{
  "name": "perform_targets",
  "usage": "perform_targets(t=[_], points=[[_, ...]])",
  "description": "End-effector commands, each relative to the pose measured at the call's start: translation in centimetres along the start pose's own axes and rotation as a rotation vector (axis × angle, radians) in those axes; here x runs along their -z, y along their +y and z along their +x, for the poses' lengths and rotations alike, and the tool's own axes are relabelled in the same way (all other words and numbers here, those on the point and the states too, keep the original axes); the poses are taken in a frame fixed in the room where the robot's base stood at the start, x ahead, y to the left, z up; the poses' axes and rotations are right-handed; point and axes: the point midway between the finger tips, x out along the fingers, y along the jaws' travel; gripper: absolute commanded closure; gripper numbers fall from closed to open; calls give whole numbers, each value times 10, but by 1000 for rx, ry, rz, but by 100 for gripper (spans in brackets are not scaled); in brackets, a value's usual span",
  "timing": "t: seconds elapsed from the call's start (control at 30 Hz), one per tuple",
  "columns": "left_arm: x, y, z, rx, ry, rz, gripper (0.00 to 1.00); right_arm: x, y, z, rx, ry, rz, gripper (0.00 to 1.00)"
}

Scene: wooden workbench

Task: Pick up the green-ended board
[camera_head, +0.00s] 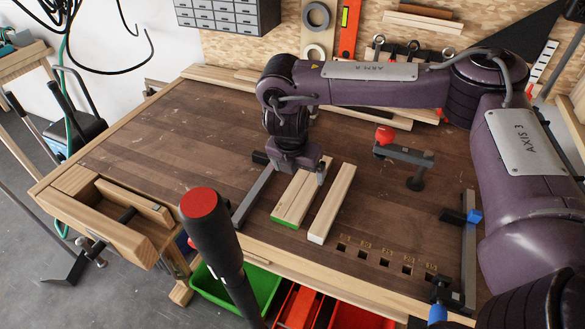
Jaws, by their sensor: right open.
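The green-ended board (295,200) is a pale wooden board lying flat on the dark workbench top, its green end facing the front edge. My right gripper (297,170) reaches down from above over the far part of this board. Its jaws are open, with one finger to the left of the board and one over its right side near the gap to the second board. I cannot tell whether the fingers touch the wood. My left gripper is not in view.
A white-ended board (332,204) lies close on the right. A clamp bar (254,198) lies to the left. A red-topped black handle (212,232) rises in front. A red-knobbed clamp (405,155) stands behind right. The left bench top is clear.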

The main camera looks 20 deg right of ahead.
Motion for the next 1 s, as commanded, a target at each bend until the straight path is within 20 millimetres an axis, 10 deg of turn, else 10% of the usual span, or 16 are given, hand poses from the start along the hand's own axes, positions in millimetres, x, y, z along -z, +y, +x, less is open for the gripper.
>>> perform_targets(t=[0.33,0.9,1.0], points=[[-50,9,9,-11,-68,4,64,-2,-2,38,3,3,3,9],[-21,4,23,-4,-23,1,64,-8,-2,78,1,0,0,9],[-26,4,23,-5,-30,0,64,-8,-2,78,1,0,0,22]])
